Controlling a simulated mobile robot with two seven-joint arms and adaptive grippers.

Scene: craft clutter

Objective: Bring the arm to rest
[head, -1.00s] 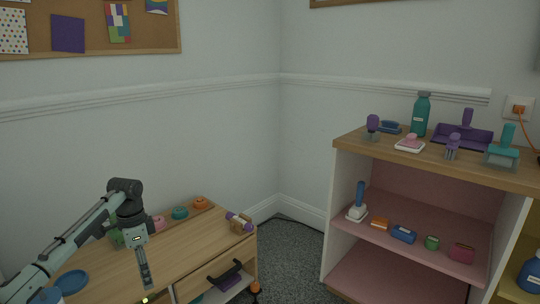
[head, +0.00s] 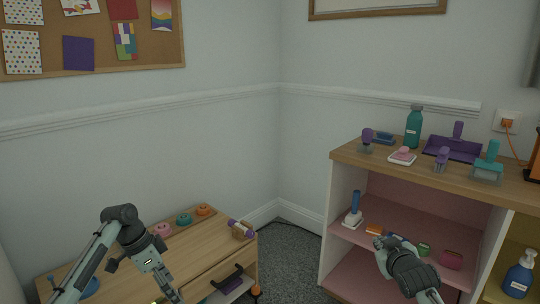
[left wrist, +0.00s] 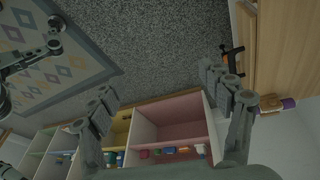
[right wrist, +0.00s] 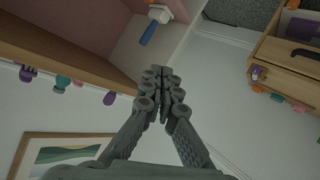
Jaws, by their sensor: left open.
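My right gripper (head: 384,246) is in front of the pink-lined shelf in the head view. In the right wrist view its fingers (right wrist: 160,88) are together, with nothing visible between them. It hides part of the blue and green items on the middle shelf. My left gripper (head: 168,290) hangs over the wooden drawer unit at the lower left, partly cut off by the frame's bottom edge. In the left wrist view its fingers (left wrist: 160,95) are wide apart and empty.
The shelf unit (head: 343,191) carries a teal bottle (head: 414,128), a purple dustpan (head: 453,149) and stamps on top. The wooden drawer unit (head: 200,255) holds coloured round pieces and has a partly open drawer. Grey carpet (head: 290,255) lies clear between them.

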